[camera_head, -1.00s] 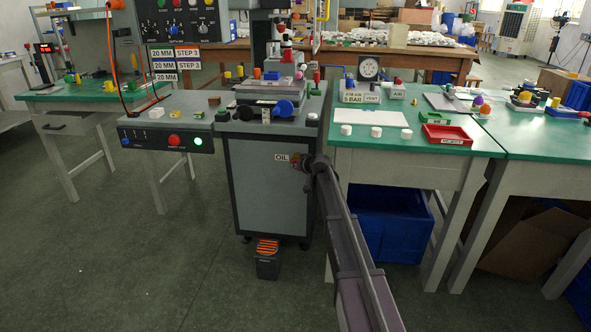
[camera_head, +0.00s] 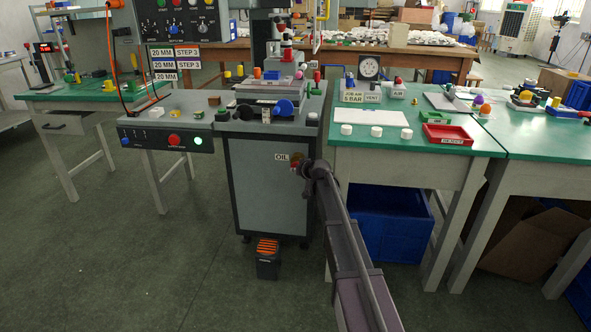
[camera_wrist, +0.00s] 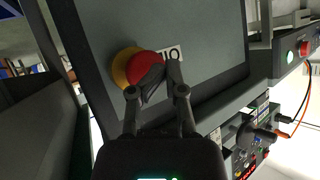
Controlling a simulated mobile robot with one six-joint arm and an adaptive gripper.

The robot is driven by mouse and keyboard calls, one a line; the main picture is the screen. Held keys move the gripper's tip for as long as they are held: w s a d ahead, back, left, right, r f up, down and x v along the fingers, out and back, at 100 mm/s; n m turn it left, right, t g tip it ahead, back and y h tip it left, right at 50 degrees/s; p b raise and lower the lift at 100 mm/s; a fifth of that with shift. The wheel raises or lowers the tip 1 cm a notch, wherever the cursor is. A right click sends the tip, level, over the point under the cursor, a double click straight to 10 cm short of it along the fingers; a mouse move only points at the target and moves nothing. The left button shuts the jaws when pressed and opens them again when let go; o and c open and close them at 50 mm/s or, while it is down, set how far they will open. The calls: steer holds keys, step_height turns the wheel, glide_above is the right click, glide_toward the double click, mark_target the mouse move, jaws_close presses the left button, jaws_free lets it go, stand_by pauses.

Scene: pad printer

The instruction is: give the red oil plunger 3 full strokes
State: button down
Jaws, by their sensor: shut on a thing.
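The red oil plunger (camera_wrist: 146,67) is a round red knob with a yellow collar (camera_wrist: 122,68) behind it, on the grey cabinet front beside the OIL label (camera_wrist: 171,54). My gripper (camera_wrist: 165,76) is at the knob, its dark fingers overlapping the knob's right edge and shut on it. The exact contact is partly hidden by the fingers. In the head view the OIL label (camera_head: 281,157) shows on the cabinet (camera_head: 262,190), and my gripper (camera_head: 303,168) is just right of it, mostly covering the plunger.
The pad printer's worktop (camera_head: 265,122) is above the plunger. A green table (camera_head: 370,140) with a red tray (camera_head: 447,134) stands to the right, with a blue crate (camera_head: 395,225) beneath. A black bin with orange slots (camera_head: 267,260) sits on the floor. Floor at left front is clear.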

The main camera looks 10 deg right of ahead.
steer(key=shift+s+a, duration=0.2)
steer(key=shift+s, duration=0.35)
steer(key=shift+s+a, duration=0.2)
steer(key=shift+s, duration=0.35)
steer(key=s+f+g+h+p, duration=0.15)
steer(key=s+g, duration=0.25)
steer(key=s, duration=1)
steer(key=s+f+m+g+h+p, duration=0.1)
steer(key=s+g+p, duration=0.25)
steer(key=s, duration=1.05)
steer(key=s+f+g+h+p, duration=0.15)
steer(key=s+g, duration=0.25)
steer(key=s, duration=1)
step_height(320, 180, up, 39)
steer(key=p, duration=3.8)
steer(key=shift+s+d, duration=0.15)
steer(key=shift+s, duration=0.3)
steer(key=shift+s+f, duration=0.1)
steer(key=shift+s, duration=0.05)
